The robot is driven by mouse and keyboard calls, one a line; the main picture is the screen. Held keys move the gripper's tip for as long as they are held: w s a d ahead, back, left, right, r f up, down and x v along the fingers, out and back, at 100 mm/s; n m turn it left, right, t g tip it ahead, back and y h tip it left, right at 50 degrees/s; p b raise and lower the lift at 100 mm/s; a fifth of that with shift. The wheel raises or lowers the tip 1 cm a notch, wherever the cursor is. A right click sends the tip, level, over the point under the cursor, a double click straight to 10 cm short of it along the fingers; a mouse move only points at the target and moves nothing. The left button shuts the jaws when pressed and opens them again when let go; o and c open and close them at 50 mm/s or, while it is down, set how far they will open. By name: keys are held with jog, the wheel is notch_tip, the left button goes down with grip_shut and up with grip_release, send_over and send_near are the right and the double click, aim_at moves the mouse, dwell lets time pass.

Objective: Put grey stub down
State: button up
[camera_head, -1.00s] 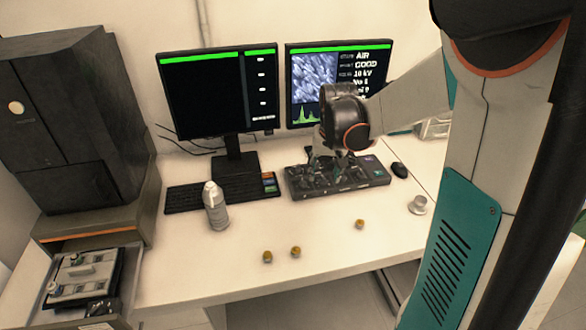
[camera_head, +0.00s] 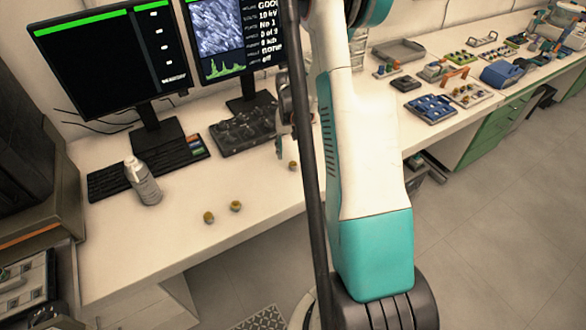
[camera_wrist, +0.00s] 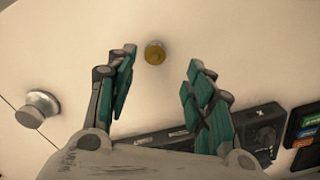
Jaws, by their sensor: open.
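My gripper (camera_wrist: 161,66) is open, with its teal-padded fingers apart and nothing held between them. A small round stub with a yellow-brown top (camera_wrist: 155,52) lies on the white desk, seen in the gap at the fingertips but apart from them. It also shows in the head view (camera_head: 293,165), just right of my gripper, which the arm partly hides. Two similar small stubs (camera_head: 208,217) (camera_head: 235,206) lie nearer the desk's front. A grey metal round piece (camera_wrist: 38,108) stands at the left in the wrist view. I cannot tell which piece is the grey stub.
A dark control panel (camera_head: 243,133) lies behind my gripper. A keyboard (camera_head: 112,182), a white bottle (camera_head: 142,182) and two monitors (camera_head: 112,62) stand to the left. A side bench at right holds a blue tray (camera_head: 432,107) and several parts. The desk's front strip is mostly clear.

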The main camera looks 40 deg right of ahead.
aim_at(293, 162)
jog(key=shift+s+d+f+b, duration=0.15)
jog(key=shift+f+b, duration=0.5)
jog(key=shift+f, duration=0.95)
jog(key=shift+s+d+f+b, duration=0.15)
jog(key=shift+f+b, duration=0.45)
jog(key=shift+f, duration=1)
jog(key=c, duration=1.1)
jog(key=shift+c, duration=0.2)
